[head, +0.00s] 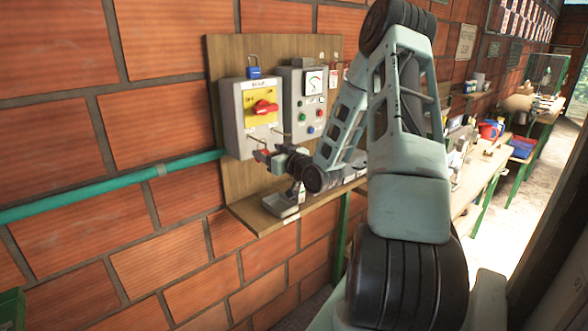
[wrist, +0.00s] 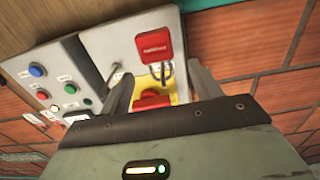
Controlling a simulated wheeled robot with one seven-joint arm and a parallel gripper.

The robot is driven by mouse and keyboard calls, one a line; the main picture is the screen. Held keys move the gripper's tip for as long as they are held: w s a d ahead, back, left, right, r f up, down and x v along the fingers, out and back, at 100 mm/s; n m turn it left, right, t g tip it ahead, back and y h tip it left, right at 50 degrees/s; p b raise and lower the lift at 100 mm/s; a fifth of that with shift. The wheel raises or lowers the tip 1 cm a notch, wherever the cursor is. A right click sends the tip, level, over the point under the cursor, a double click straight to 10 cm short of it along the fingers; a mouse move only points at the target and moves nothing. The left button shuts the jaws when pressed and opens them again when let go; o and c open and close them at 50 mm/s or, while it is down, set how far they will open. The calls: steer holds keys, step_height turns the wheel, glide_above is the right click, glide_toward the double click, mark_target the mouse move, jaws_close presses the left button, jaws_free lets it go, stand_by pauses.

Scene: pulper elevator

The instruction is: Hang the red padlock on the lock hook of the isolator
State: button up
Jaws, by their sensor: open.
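The isolator (head: 236,133) is a grey box with a yellow plate and a red rotary handle (head: 264,107). The wrist view shows the isolator upside down (wrist: 98,45). The red padlock (wrist: 151,42) has a white label and lies against the box's lower face. Its shackle (wrist: 165,72) overlaps the dark lock hook (wrist: 153,72); the picture is too small to tell how they engage. My gripper (wrist: 160,72) is open, with a finger on each side of the shackle and the padlock body beyond the tips. In the head view my gripper (head: 270,155) is below the isolator, mostly hiding the padlock.
A blue padlock (head: 254,72) hangs at the isolator's top. A grey meter box (head: 293,100) with buttons stands to the right. A wooden shelf (head: 250,217) with a small metal tray (head: 281,207) is below. A green pipe (head: 110,190) runs along the brick wall.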

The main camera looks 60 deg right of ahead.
steer(key=p+v, duration=0.8)
steer(key=v, duration=0.5)
steer(key=shift+w+f, duration=0.1)
